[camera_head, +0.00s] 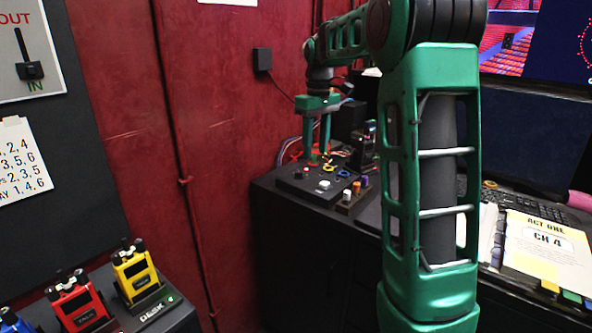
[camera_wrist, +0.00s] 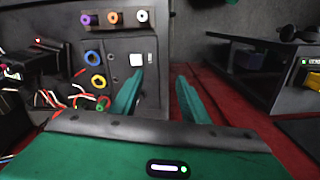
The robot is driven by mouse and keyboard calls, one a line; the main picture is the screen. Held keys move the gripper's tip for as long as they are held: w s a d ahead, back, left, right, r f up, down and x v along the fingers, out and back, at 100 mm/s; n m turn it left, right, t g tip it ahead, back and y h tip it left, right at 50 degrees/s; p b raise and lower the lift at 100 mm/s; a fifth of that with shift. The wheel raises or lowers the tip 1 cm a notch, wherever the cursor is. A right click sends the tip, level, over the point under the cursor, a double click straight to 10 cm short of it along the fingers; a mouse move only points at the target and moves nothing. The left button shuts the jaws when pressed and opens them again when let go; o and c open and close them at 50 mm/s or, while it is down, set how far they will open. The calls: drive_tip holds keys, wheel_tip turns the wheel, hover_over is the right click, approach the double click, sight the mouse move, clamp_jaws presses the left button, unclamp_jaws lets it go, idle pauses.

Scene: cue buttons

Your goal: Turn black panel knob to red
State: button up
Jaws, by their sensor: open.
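The black panel (camera_head: 297,184) lies on the dark desk at the red wall, with blue, yellow and red rings. The wrist view also shows the panel (camera_wrist: 120,72). A white knob or button (camera_wrist: 136,60) sits on it, and it also shows in the head view (camera_head: 324,184). I cannot tell which way any knob points. My gripper (camera_head: 317,153) is open and empty, pointing down above the panel's far part. In the wrist view, the left finger of my gripper (camera_wrist: 160,77) overlaps the panel just below the white piece, and the right finger is past the panel's edge.
A small block with white, orange and purple plugs (camera_head: 356,188) stands beside the panel. Loose wires (camera_wrist: 50,98) lie at the panel's other side. Yellow and red radios (camera_head: 134,270) stand at lower left. A keyboard and an open binder (camera_head: 545,250) lie at right.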

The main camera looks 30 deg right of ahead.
sight(299, 172)
drive_tip(key=w+d+f+n, duration=0.2)
drive_tip(key=w+n, duration=0.2)
drive_tip(key=w, duration=0.8)
wheel_tip(299, 172, down, 10)
drive_tip(key=shift+s+d+f, duration=0.1)
drive_tip(key=shift+f, duration=0.05)
drive_tip(key=shift+c, duration=0.4)
clamp_jaws()
drive_tip(key=shift+a, duration=0.2)
drive_tip(key=shift+d, duration=0.1)
